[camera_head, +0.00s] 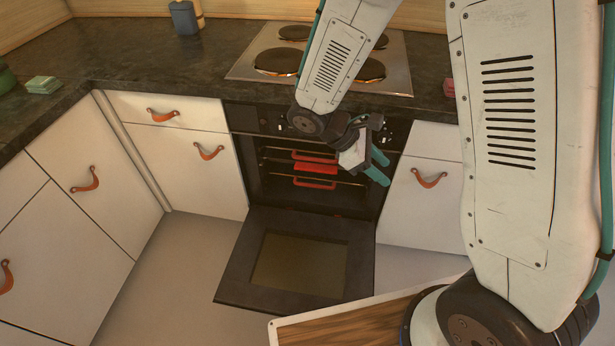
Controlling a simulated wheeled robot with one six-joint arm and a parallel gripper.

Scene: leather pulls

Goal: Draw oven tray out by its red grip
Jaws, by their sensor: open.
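The oven (257,200) stands open, its door (234,272) folded down flat in front. Inside are two racks or trays, one above the other. An upper red grip (312,157) and a lower red grip (315,184) show at their fronts. A solid red block (316,169) sits between them; I cannot tell which tray it rests on. My gripper (383,167) is open, its teal fingers apart and empty. It is in front of the oven's right side, to the right of the red grips, and appears clear of them. My wrist hides part of the oven's upper right.
White cabinets with orange leather pulls flank the oven; one right pull (429,180) is near my gripper. Above are a dark countertop (130,60) and a hob (320,62). A green block (43,85) lies on the left counter. Floor (180,265) left of the door is clear.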

